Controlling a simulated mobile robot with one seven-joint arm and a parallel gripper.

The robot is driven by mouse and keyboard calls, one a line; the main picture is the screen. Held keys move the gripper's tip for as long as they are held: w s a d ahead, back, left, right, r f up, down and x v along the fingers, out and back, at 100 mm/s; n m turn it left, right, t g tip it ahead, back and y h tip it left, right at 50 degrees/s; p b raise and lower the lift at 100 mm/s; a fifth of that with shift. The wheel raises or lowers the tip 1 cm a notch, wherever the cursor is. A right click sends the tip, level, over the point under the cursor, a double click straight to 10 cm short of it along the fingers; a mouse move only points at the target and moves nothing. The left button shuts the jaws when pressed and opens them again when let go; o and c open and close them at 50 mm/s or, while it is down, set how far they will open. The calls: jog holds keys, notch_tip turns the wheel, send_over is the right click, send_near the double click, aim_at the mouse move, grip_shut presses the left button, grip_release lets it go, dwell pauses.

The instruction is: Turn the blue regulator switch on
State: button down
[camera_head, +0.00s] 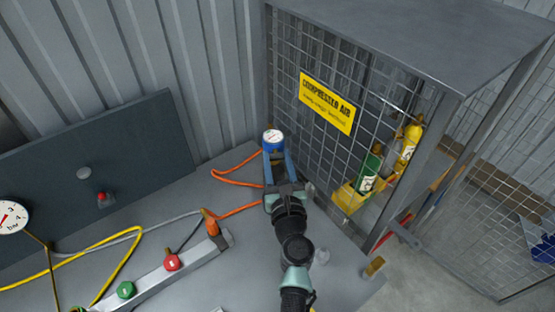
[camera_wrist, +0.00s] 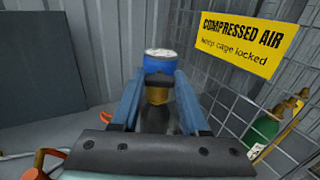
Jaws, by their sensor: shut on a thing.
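The blue regulator switch (camera_head: 273,141) is a short blue cylinder with a white dial-like top. It stands at the back of the grey bench, beside the wire cage. It also shows in the wrist view (camera_wrist: 159,64), upright, above a dark collar and a brass neck. My gripper (camera_head: 274,158) reaches it from the front, its two blue fingers on either side. In the wrist view my gripper (camera_wrist: 158,80) has its fingertips at the lower part of the blue knob, shut on it. The white top's markings are too small to read.
A wire cage (camera_head: 330,60) with a yellow sign (camera_head: 327,103) stands close to the right and holds green (camera_head: 369,170) and yellow bottles (camera_head: 408,148). An orange hose (camera_head: 235,170) loops left of my gripper. A rail with green (camera_head: 125,290) and red buttons (camera_head: 171,263) lies front left.

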jog(key=shift+n, duration=0.5)
jog(key=n+b, duration=0.2)
jog(key=n, duration=0.1)
jog(key=shift+a+f+n, duration=0.1)
jog(key=shift+f+n, duration=0.05)
jog(key=shift+n, duration=0.25)
jog(key=n+b, duration=0.1)
jog(key=n, duration=0.3)
jog(key=shift+b, duration=0.3)
jog(key=n+b, duration=0.2)
jog(key=n, duration=0.3)
jog(key=shift+a+f+n, duration=0.1)
jog(key=shift+n, duration=0.3)
jog(key=shift+n+b, duration=0.95)
jog(key=shift+n, duration=0.65)
jog(key=shift+c, duration=2)
grip_release()
